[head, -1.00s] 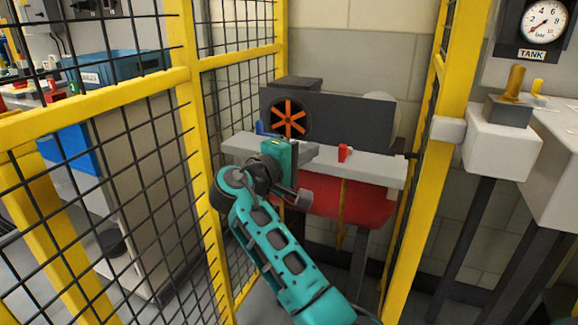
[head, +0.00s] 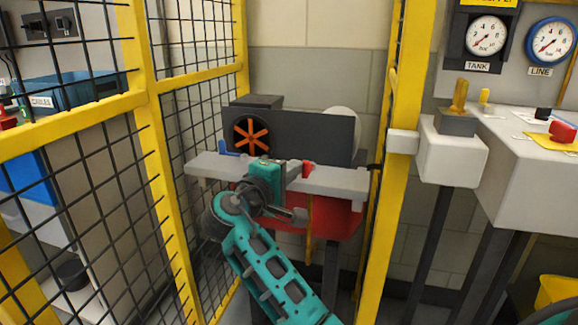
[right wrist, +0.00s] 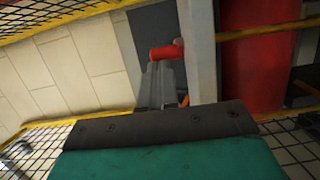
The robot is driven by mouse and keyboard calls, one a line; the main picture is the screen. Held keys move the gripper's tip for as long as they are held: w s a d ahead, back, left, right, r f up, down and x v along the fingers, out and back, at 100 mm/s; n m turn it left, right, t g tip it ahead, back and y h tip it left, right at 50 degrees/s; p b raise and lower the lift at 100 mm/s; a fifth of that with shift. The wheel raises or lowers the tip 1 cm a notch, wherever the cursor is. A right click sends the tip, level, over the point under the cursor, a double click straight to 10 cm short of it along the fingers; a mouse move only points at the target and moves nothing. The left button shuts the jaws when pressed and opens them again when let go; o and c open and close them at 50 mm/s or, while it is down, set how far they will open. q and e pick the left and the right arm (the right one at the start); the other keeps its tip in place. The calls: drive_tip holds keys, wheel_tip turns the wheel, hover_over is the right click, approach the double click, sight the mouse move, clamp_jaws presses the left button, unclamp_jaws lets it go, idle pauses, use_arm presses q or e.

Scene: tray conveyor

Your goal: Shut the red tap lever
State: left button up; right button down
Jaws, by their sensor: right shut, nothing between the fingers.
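A small red lever (head: 307,168) stands on the pale grey bar of the machine inside the fenced bay. It also shows as a short red cylinder in the right wrist view (right wrist: 166,52). My right gripper (head: 296,171) reaches in from below, its teal body over the bar, and its fingers point at the lever from the left. In the right wrist view the grey fingers (right wrist: 158,70) are shut and empty, with their tips right by the lever. I cannot tell whether they touch it. My left gripper is not in view.
Yellow mesh fencing (head: 150,110) stands left of the arm and a yellow post (head: 389,190) right of it. A dark housing with an orange wheel (head: 250,135) is behind the bar. A white box (head: 452,155) is beyond the post, with tank and line gauges above.

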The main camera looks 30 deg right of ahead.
sight(307, 169)
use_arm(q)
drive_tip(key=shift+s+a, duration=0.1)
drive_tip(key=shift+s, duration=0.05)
use_arm(e)
drive_tip(key=shift+s, duration=0.1)
